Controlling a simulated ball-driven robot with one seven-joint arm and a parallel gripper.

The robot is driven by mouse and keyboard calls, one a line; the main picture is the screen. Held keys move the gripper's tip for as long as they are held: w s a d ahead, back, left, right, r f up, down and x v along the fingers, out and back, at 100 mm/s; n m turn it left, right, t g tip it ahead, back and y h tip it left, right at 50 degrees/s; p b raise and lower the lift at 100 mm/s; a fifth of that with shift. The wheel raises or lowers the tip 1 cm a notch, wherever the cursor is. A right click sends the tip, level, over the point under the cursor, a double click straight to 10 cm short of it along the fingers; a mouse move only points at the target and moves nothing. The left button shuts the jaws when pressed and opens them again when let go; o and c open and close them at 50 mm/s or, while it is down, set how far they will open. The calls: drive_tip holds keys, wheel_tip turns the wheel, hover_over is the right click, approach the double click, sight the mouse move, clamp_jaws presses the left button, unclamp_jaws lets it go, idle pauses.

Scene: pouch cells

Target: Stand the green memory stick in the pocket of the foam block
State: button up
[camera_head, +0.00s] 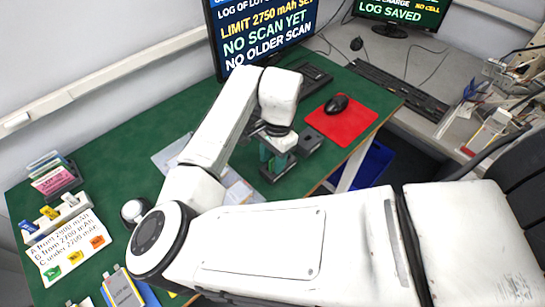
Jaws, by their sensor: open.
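My gripper (277,142) points down over a dark block (275,176) on the green desk, right of the picture's middle. The block looks like the foam block; its pocket is hidden behind the gripper. A narrow green piece (265,152) shows at the gripper's fingers, just above the block, and looks like the green memory stick. The fingers are open around or beside it. I cannot tell whether it stands in the pocket or touches a finger.
A dark box (310,139) stands close right of the gripper. A red mat (341,118) with a mouse, a keyboard (307,82) and a monitor (262,35) lie beyond. A white holder (57,218) with coloured sticks and a lettered card (68,245) are at the left.

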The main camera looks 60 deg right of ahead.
wheel_tip(320, 180, up, 11)
drive_tip(key=d, duration=0.1)
drive_tip(key=shift+s+d+f, duration=0.15)
drive_tip(key=shift+s, duration=0.05)
idle(0.4)
